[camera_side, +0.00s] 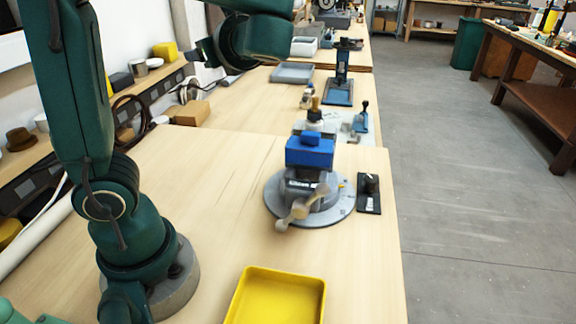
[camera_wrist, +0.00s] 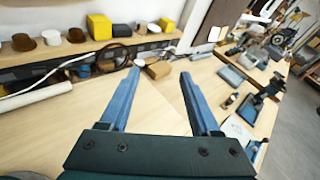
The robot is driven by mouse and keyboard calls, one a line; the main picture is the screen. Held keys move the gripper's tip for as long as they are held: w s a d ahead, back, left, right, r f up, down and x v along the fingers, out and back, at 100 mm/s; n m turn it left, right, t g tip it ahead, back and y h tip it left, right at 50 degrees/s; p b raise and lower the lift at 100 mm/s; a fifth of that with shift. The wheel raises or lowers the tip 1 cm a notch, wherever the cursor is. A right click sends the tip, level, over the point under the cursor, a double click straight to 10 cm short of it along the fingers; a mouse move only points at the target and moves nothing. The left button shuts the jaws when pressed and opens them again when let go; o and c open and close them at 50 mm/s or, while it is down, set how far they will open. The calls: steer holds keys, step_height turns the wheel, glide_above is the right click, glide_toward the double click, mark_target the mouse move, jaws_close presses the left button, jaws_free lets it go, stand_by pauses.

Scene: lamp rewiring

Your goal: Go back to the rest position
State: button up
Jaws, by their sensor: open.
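My gripper shows in the wrist view (camera_wrist: 160,80), with its two blue fingers spread apart and nothing between them. It is raised above the wooden workbench (camera_side: 220,150) and faces the back wall side. In the side view my dark green arm reaches up and over the bench, and its wrist end is near the top middle; the fingertips are hard to make out there. A vise with blue jaws (camera_side: 309,152) stands on a round grey base (camera_side: 340,207) on the bench, well apart from my gripper.
A yellow tray (camera_side: 275,297) lies at the bench's front. A small black block (camera_side: 369,192) sits right of the vise. A blue-based press (camera_side: 340,85) and a grey tray (camera_side: 292,72) stand farther back. A shelf (camera_wrist: 60,65) with caps and yellow boxes runs along the wall.

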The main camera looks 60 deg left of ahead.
steer(key=s+d+f+n+t+h, duration=0.2)
steer(key=s+d+f+n+h, duration=0.5)
steer(key=f+h, duration=0.15)
steer(key=w+d+f+n+t+h, duration=0.1)
steer(key=d+n+h, duration=0.2)
steer(key=d, duration=0.3)
steer(key=w+d+f+n+t+h, duration=0.1)
steer(key=d+f+n+t+h, duration=0.1)
steer(key=d+n, duration=0.3)
steer(key=shift+w+d+f+n+t+h, duration=0.15)
steer(key=shift+w+d+n+t+h, duration=0.2)
steer(key=shift+d+h, duration=0.45)
